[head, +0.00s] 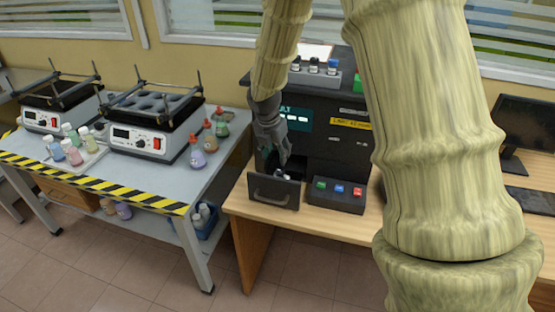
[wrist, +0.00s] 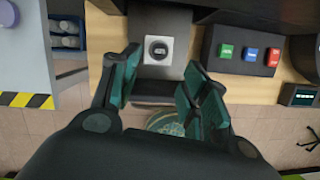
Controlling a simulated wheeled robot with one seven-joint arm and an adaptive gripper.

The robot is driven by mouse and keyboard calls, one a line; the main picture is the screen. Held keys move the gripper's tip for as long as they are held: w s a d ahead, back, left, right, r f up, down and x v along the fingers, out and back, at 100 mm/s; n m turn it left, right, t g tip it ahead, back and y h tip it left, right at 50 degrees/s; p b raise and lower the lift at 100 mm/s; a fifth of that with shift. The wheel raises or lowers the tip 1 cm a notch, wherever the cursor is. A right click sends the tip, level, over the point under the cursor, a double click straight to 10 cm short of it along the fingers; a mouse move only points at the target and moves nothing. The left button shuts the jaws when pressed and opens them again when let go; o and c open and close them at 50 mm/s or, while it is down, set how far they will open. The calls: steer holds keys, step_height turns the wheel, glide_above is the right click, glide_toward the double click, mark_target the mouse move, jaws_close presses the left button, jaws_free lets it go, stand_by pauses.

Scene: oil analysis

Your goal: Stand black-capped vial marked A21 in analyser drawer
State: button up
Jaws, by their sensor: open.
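The analyser (head: 328,150) is a black cabinet on the wooden bench, with its drawer (head: 272,191) pulled open at the lower left. In the wrist view a black-capped vial (wrist: 159,49) stands upright in a light square holder in the drawer, seen from above. Print on its cap is too small to read. My gripper (head: 284,160) is above the drawer, pointing down. In the wrist view my gripper (wrist: 155,85) is open, its fingers apart on either side below the vial in the picture, and nothing is between them.
Several vials with black and blue caps stand in a grey rack (head: 318,78) on top of the analyser. A button box (head: 337,195) with green, blue and red buttons sits right of the drawer. The left bench holds shakers (head: 150,125) and coloured bottles. A monitor (head: 527,123) stands right.

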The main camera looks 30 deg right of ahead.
steer(key=shift+s+a+r, duration=0.1)
steer(key=shift+a+r, duration=0.05)
steer(key=shift+r, duration=0.5)
steer(key=shift+c, duration=0.3)
stand_by(0.6)
